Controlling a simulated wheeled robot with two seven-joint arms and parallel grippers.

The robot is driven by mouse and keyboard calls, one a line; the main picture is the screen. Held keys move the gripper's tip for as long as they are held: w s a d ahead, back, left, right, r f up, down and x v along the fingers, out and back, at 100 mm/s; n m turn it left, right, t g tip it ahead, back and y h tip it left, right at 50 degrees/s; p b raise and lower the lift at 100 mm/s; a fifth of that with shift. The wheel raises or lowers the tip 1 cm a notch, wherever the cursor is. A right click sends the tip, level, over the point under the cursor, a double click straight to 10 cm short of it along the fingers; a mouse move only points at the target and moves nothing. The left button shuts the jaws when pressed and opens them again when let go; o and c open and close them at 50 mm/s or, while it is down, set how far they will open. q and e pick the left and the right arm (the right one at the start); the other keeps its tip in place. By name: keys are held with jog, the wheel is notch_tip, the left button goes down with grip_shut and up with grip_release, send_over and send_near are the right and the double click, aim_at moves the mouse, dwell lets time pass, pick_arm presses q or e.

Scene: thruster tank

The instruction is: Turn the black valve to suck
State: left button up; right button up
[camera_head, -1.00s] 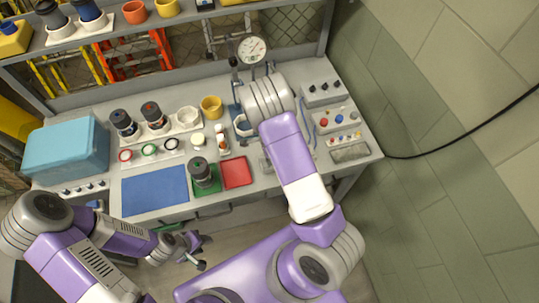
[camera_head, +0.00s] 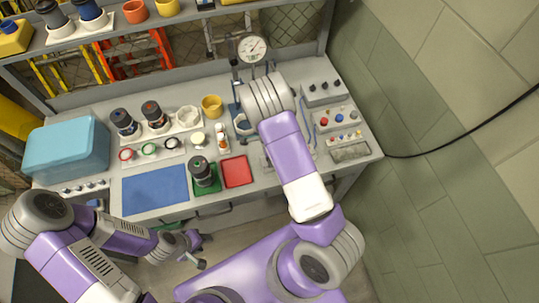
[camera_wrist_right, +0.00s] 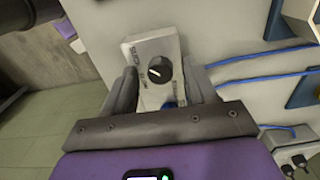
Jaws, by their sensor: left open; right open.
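The black valve (camera_wrist_right: 159,70) is a round black knob on a pale grey box with printed lettering, seen in the right wrist view. A light pointer mark shows on the knob. My right gripper (camera_wrist_right: 162,92) is open, with one finger on each side of the box and the knob between and beyond the fingertips. I cannot tell whether the fingers touch the box. In the head view my right arm covers the valve and the right gripper. My left gripper (camera_head: 197,252) is open and empty, low in front of the bench.
The bench (camera_head: 280,180) holds a blue box (camera_head: 68,148), a blue mat (camera_head: 155,188), a red tray (camera_head: 236,171), dark-capped jars and cups. A pressure gauge (camera_head: 252,48) stands behind my right arm. Blue tubes (camera_wrist_right: 265,77) run right of the valve box.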

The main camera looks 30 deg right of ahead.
notch_tip(320, 180, up, 8)
jog(key=shift+f+p, duration=0.2)
jog(key=shift+p, duration=0.1)
dwell(0.6)
